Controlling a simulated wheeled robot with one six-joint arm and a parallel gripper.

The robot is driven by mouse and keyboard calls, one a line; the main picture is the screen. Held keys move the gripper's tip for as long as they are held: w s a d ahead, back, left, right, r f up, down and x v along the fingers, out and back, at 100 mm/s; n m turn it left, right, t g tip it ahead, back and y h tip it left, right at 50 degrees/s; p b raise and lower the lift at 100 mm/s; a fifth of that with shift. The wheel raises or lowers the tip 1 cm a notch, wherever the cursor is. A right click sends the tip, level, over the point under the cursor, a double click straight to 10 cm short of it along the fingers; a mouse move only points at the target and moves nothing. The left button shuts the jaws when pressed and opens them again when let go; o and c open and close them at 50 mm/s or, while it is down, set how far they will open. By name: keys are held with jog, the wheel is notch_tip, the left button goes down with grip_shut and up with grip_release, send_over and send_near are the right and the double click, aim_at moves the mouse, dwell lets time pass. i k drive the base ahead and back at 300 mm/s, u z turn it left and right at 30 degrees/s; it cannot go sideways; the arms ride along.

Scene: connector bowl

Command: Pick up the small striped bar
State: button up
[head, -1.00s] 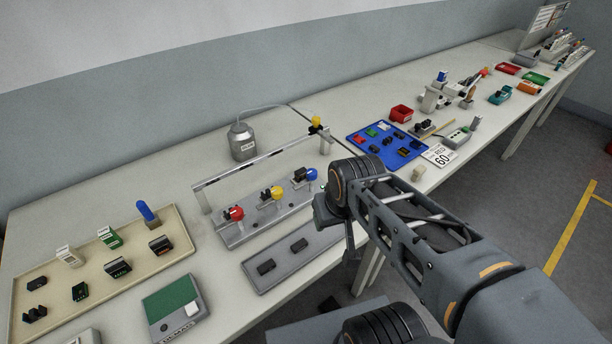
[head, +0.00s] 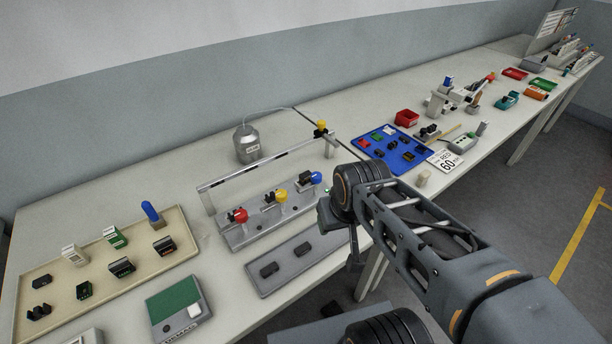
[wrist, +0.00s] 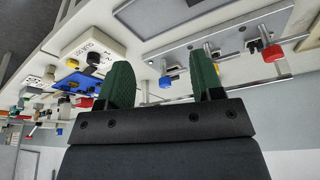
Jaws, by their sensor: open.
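No thing in these frames can be surely made out as the small striped bar. A long raised rail (head: 262,163) with dark and light segments stands on posts behind the coloured knobs. Small dark blocks lie on the grey tray (head: 305,262) and the beige tray (head: 190,245), too small to tell stripes. My gripper (wrist: 162,82) has two green fingers set wide apart, with nothing between them in grip. In the head view it is mostly hidden by my wrist, near the right end of the grey tray.
The fixture has a red knob (head: 239,215), a yellow knob (head: 281,196) and a blue knob (head: 316,178). A metal canister (head: 246,143) stands behind the rail. A blue tray (head: 378,160) with small parts and a red bin (head: 407,118) are farther right. Bare bench lies behind the beige tray.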

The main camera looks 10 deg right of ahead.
aim_at(304, 176)
jog(key=z, duration=0.05)
jog(key=k, duration=0.35)
jog(key=u, duration=1.1)
jog(key=i, duration=0.5)
jog(key=u, duration=1.7)
jog(key=k, duration=1.7)
jog(key=z, duration=1.2)
jog(key=i, duration=0.5)
jog(key=z, duration=0.1)
